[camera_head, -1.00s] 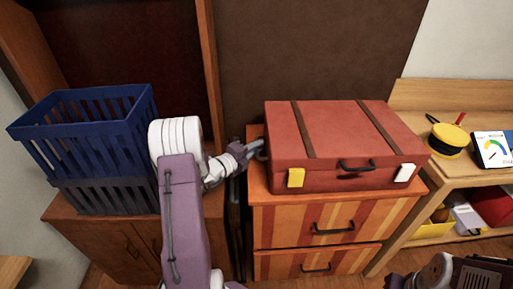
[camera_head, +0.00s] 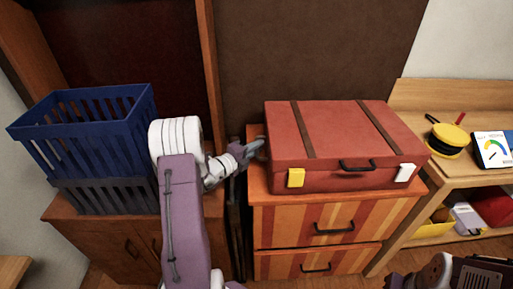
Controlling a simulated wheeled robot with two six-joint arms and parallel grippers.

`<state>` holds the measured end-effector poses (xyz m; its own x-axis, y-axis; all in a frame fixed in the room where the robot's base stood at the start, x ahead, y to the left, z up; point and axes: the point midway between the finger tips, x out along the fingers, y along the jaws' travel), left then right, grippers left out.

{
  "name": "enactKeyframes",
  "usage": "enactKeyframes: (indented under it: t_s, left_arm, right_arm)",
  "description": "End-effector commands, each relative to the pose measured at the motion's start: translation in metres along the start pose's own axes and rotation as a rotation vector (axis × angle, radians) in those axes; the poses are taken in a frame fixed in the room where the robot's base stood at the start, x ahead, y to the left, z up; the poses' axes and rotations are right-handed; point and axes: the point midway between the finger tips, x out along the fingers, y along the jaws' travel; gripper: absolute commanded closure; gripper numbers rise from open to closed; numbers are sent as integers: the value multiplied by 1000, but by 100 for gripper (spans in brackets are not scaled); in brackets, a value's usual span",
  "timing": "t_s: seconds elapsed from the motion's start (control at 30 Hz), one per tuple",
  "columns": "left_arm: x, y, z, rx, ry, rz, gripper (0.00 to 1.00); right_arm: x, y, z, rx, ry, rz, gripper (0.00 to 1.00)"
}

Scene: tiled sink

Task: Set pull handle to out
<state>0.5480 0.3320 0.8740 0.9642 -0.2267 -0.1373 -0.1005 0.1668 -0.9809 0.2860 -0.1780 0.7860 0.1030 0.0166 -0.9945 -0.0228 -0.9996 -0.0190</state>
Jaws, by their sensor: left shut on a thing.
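A red suitcase (camera_head: 335,130) with two dark straps lies flat on top of the striped drawer cabinet. My left gripper (camera_head: 257,148) is at the suitcase's left end, shut on a small grey part there. That part looks like the pull handle, but the fingers mostly hide it, and I cannot tell how far out it is. A black carry handle (camera_head: 357,166) and yellow and white latches are on the suitcase's front. Part of my right arm shows at the bottom right corner; its jaws cannot be made out.
A blue basket (camera_head: 60,112) on a dark one stands on the brown cabinet at left, close to my left arm. A wooden shelf with a yellow-and-black round item (camera_head: 449,139) is at right. Dark poles stand in the gap between the cabinets.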

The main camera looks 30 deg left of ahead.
Motion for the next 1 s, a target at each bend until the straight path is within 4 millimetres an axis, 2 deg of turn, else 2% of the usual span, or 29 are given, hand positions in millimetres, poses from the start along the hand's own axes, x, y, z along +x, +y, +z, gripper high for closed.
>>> enactKeyframes:
  t_s: [0.2,0.4,0.57,0.9,0.93,0.97,1.0]
  left_arm:
    - [-3,2,2,-2,3,5,100]
    - [-32,7,32,-4,-2,6,100]
    - [-48,14,48,-3,1,5,100]
    - [-52,17,51,-3,0,5,100]
    - [-52,17,51,-3,0,5,83]
    - [-52,17,51,-3,-1,5,77]
    - [-52,17,51,-3,-1,5,77]
  right_arm:
    - [-2,0,0,0,0,0,100]
    - [-19,0,-2,0,0,0,100]
    - [-26,0,-3,0,0,0,100]
    - [-25,0,-3,0,0,0,100]
    - [-25,0,-3,0,0,0,100]
    - [-25,0,-3,0,0,0,100]
    - [-25,0,-3,0,0,0,100]
